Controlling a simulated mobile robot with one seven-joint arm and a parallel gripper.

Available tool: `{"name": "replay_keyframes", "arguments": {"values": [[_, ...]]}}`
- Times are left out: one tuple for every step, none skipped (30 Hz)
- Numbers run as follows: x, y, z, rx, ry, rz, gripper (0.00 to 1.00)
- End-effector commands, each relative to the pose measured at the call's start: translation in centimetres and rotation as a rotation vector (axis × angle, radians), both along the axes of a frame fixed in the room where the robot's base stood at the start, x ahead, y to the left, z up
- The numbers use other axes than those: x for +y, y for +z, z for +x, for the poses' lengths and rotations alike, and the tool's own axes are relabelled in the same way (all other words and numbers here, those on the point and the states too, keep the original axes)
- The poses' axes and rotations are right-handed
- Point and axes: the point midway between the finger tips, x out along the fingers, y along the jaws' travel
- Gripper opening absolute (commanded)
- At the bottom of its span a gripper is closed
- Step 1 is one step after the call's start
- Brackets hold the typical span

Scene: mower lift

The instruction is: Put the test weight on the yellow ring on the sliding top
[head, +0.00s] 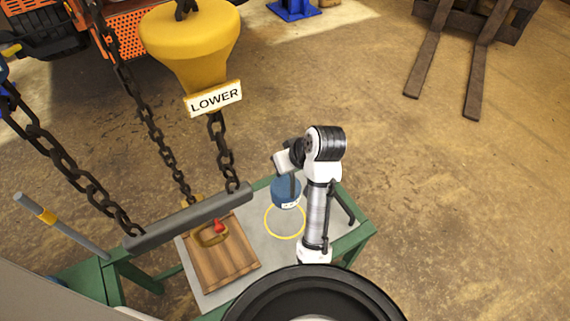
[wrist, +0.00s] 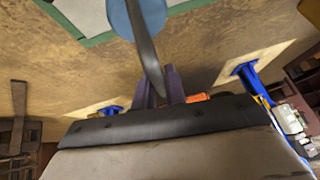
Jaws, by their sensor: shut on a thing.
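The test weight (head: 286,193) is a blue round block with a white label, and its top also shows in the wrist view (wrist: 124,20). A dark handle stands up from it. My gripper (head: 288,176) is shut on this handle; in the wrist view, the fingers (wrist: 158,88) close around the handle's near end. The yellow ring (head: 285,238) is a thin circle on the pale grey sliding top (head: 202,284). In the head view the weight overlaps the ring's far edge. I cannot tell how high the weight is above the top.
A wooden board (head: 228,262) with a brass handle and red knob lies left of the ring. A grey bar (head: 190,216) hangs on chains beside it, below a yellow LOWER pendant (head: 190,45). A green frame (head: 352,243) edges the top. Forks (head: 478,80) stand far right.

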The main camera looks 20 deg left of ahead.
Motion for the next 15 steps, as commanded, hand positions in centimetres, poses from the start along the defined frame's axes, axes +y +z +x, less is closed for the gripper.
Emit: {"name": "replay_keyframes", "arguments": {"values": [[0.1,-0.9,0.0,-0.008,0.0,0.003,0.0],[0.0,-1.4,0.0,-0.007,-0.001,0.004,0.0],[0.0,-2.2,0.0,-0.006,-0.001,0.003,0.0],[0.0,-2.7,0.0,-0.006,-0.001,0.003,0.0],[0.0,-3.3,0.0,-0.006,-0.001,0.003,0.0],[0.0,-3.7,0.0,-0.005,-0.001,0.004,0.0],[0.0,-4.3,0.0,-0.005,-0.001,0.004,0.0],[0.0,-4.8,0.0,-0.006,-0.003,0.004,0.0],[0.0,-5.6,0.0,-0.005,-0.002,0.003,0.0],[0.0,-6.1,0.0,-0.006,-0.002,0.004,0.0],[0.0,-6.6,0.0,-0.006,-0.002,0.004,0.0],[0.0,-7.2,0.1,-0.007,-0.001,0.004,0.0],[0.0,-7.6,0.1,-0.007,-0.001,0.004,0.0],[0.0,-8.0,0.1,-0.008,-0.002,0.003,0.0],[0.0,-8.4,0.1,-0.009,-0.002,0.003,0.0]]}}
